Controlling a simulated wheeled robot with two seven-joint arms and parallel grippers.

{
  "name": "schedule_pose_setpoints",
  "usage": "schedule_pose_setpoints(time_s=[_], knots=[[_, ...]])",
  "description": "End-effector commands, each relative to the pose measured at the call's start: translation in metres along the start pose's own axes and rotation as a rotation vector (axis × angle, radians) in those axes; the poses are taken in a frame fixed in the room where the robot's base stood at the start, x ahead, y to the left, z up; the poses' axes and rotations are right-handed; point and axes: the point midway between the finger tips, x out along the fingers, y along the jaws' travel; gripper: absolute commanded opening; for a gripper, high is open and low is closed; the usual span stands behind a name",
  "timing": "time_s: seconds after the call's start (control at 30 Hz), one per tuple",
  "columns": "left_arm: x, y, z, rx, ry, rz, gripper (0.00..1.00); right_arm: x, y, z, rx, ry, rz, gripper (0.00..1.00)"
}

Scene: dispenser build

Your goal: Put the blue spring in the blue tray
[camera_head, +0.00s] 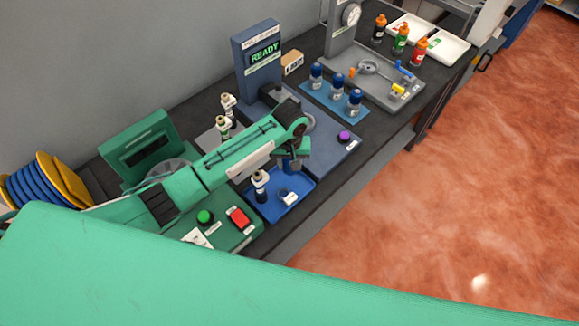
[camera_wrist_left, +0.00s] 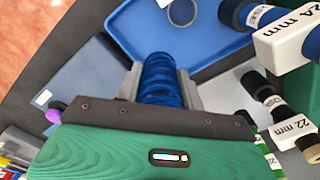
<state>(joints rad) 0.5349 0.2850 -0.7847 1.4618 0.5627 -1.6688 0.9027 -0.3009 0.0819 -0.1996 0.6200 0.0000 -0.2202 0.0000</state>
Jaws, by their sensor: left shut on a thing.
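The blue spring (camera_wrist_left: 160,78) is a ribbed blue coil. In the left wrist view it sits between the grey fingers of my left gripper (camera_wrist_left: 163,84). In the head view my left gripper (camera_head: 290,164) hangs at the far end of the blue tray (camera_head: 298,203), and the spring shows only partly beneath it. The blue tray (camera_wrist_left: 130,40) lies beyond the spring in the wrist view. A pale ring (camera_head: 287,194) lies in the tray. I cannot tell whether the spring touches the tray. My right gripper is not in view.
A dark post labelled 24 mm (camera_wrist_left: 288,38) stands at the tray's left side in the head view. A green box with green and red buttons (camera_head: 225,227) is left of the tray. A blue-grey READY machine (camera_head: 257,62) and a light-blue mat with blue-capped bottles (camera_head: 322,97) stand beyond.

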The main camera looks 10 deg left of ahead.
Motion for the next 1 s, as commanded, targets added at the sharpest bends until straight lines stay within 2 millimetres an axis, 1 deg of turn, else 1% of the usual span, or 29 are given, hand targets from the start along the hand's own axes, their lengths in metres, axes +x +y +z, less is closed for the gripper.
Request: schedule_pose_setpoints(time_s=[0.2, 0.27, 0.67, 0.7, 0.77, 0.8, 1.0], knots=[[0.029, 0.000, 0.001, -0.001, -0.003, -0.001, 0.14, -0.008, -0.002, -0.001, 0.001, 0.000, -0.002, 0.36], [0.034, 0.000, 0.001, -0.001, -0.002, -0.001, 0.14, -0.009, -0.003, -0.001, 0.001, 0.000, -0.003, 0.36], [0.040, 0.000, 0.001, 0.000, -0.001, 0.000, 0.14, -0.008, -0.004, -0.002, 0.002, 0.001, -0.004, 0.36], [0.039, 0.000, 0.000, 0.000, 0.000, 0.000, 0.46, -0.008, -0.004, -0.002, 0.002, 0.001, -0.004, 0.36], [0.039, 0.000, 0.001, 0.000, 0.000, 0.000, 0.58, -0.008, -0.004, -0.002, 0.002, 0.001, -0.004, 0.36], [0.039, 0.000, 0.001, 0.000, 0.000, 0.000, 0.60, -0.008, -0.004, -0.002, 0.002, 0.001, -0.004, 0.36], [0.039, 0.000, 0.001, 0.000, -0.001, 0.000, 0.60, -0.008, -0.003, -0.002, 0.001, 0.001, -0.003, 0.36]])
